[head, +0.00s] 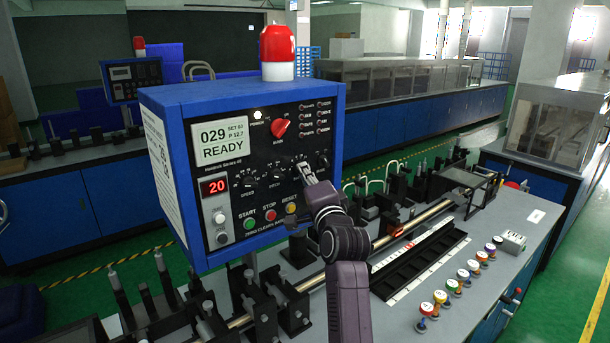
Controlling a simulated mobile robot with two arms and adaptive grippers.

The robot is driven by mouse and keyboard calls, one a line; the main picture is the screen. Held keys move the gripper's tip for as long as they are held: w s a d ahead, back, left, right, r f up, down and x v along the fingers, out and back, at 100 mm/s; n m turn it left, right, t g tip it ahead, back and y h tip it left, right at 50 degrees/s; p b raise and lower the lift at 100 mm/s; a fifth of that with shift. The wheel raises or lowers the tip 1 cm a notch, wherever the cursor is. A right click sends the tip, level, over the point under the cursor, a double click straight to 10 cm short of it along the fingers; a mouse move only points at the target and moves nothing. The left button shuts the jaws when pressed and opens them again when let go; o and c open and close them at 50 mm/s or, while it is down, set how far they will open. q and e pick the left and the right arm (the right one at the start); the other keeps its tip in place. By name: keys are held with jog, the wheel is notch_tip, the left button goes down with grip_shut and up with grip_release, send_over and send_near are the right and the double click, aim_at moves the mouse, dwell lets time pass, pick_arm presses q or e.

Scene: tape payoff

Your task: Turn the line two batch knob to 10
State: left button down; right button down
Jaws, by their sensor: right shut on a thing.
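The blue control box (163,97) has a black front panel with a screen (222,142) that reads 029 READY. A red number readout (215,186) shows 20. A row of small black knobs includes the SPEED knob (248,182) and the PITCH knob (276,175). My right gripper (305,174) is at the panel just right of the PITCH knob, shut on a knob there that appears to be the batch knob. The gripper hides most of that knob, its pointer and its label. My left gripper is not in view.
A red selector (281,128) sits above the knob row. Green START (250,223), red STOP (269,215) and yellow RESET (291,208) buttons lie close below my gripper. A red lamp (277,45) tops the box. Coloured spools (441,296) and a black tray (426,263) are on the bench.

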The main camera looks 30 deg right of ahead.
jog(key=shift+w+d+f+n+t+y+b, duration=0.15)
jog(key=shift+n+t+y+b, duration=0.6)
jog(key=shift+n+b, duration=1.3)
jog(key=shift+s+d+f+n+t+y+b, duration=0.1)
jog(key=shift+f+n+t+y+b, duration=0.3)
jog(key=shift+n+y+b, duration=1.5)
jog(key=shift+w+d+f+n+t+h+b, duration=0.2)
jog(key=shift+n+t+b, duration=0.75)
jog(key=shift+n, duration=2.2)
jog(key=shift+s+a+r+n, duration=0.15)
jog(key=shift+n, duration=0.15)
jog(key=c, duration=2.1)
grip_release()
jog(key=shift+o, duration=0.3)
jog(key=shift+r, duration=0.15)
jog(key=shift+s, duration=0.15)
